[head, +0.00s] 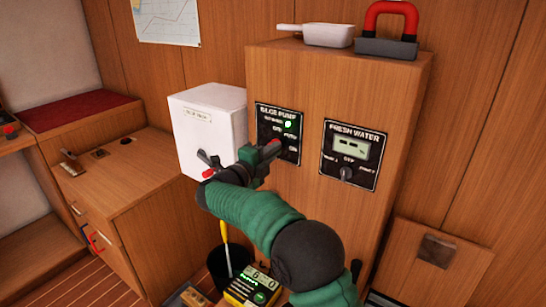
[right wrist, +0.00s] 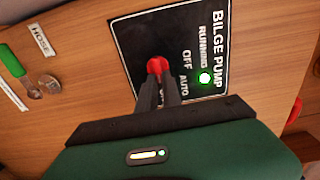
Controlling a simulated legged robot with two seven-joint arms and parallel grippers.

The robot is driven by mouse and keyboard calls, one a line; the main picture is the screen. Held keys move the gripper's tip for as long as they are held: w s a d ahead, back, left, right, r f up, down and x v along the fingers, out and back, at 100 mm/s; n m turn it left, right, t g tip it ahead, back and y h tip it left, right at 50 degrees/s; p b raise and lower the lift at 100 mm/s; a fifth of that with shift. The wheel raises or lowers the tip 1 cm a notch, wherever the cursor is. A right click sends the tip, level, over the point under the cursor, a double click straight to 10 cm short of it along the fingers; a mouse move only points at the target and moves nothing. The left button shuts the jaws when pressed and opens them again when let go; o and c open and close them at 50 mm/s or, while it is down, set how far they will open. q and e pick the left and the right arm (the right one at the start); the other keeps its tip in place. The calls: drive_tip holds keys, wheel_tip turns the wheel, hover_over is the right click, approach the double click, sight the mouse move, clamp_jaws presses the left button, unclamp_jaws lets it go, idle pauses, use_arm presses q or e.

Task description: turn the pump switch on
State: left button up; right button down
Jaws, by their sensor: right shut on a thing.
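The bilge pump panel (head: 279,130) is a black plate on the front of the wooden cabinet, with a lit green running lamp (head: 288,124). In the right wrist view the panel (right wrist: 190,30) shows the words RUNNING, OFF and AUTO, and the lamp (right wrist: 204,77) glows bright. My right gripper (head: 272,150) is at the panel's lower part. In the right wrist view its fingers (right wrist: 157,80) are shut on the red-tipped pump switch (right wrist: 156,64). The fingers hide most of the switch and the lowest label. My left gripper is not in view.
A fresh water panel (head: 351,154) with a knob is to the right. A white box (head: 208,125) hangs on the left. A white scoop (head: 329,35) and a red-handled tool (head: 388,38) sit on the cabinet top. A black bucket (head: 230,262) and a yellow meter (head: 252,288) stand below.

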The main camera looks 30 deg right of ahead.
drive_tip(key=shift+f, duration=0.35)
drive_tip(key=c, duration=1.5)
unclamp_jaws()
drive_tip(key=shift+r, duration=0.15)
drive_tip(key=p+v, duration=0.1)
drive_tip(key=v, duration=1.6)
